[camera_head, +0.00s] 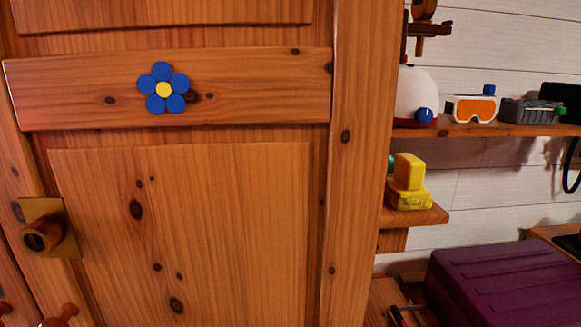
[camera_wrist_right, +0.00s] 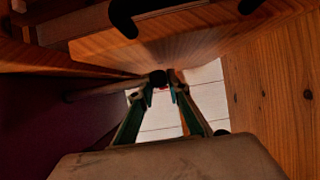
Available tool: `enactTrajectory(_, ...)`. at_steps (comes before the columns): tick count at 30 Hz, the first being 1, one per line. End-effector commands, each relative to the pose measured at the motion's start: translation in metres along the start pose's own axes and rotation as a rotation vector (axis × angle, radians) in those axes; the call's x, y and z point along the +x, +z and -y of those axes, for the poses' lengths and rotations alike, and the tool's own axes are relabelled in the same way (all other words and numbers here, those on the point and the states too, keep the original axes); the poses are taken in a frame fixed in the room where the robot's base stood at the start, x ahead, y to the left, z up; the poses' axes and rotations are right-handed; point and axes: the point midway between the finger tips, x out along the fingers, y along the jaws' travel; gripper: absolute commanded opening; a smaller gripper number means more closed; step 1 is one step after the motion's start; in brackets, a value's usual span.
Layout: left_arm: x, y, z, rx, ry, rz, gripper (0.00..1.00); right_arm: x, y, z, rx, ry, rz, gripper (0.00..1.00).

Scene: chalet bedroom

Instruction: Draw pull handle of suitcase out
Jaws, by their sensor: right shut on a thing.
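The purple suitcase (camera_head: 505,285) lies at the lower right of the head view, its ribbed side up. Its dark purple side (camera_wrist_right: 40,125) fills the left of the right wrist view. My right gripper (camera_wrist_right: 164,88) shows there with both green-sided fingers close together. It is shut at the end of a thin bar, which looks like the pull handle (camera_wrist_right: 100,90), beside the suitcase. The dark picture hides the exact contact and how far the bar stands out. My left gripper is not in view.
A wooden wardrobe (camera_head: 240,230) with a blue flower (camera_head: 163,88) fills the left of the head view. A shelf (camera_head: 480,130) with goggles (camera_head: 472,108) and a yellow toy (camera_head: 409,183) on a lower ledge are above the suitcase. Wood closely surrounds the right gripper.

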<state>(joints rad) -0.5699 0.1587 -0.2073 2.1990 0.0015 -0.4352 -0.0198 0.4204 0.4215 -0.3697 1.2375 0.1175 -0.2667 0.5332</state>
Motion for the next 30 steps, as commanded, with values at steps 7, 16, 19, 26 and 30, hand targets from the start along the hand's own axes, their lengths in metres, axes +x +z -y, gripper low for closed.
enactTrajectory(7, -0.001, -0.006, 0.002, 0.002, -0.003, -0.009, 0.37, 0.0, 0.0, 0.015, 0.001, -0.001, 0.0, 0.01)
enactTrajectory(16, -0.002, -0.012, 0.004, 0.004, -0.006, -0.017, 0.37, 0.0, 0.001, 0.031, 0.001, -0.001, 0.002, 0.01)
enactTrajectory(19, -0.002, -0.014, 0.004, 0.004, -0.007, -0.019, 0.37, 0.0, 0.001, 0.037, 0.001, -0.001, 0.002, 0.01)
enactTrajectory(26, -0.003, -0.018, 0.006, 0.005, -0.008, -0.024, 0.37, 0.0, 0.001, 0.049, 0.0, -0.002, 0.002, 0.01)
enactTrajectory(30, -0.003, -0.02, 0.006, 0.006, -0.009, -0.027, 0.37, 0.0, 0.001, 0.057, 0.002, -0.002, 0.002, 0.01)
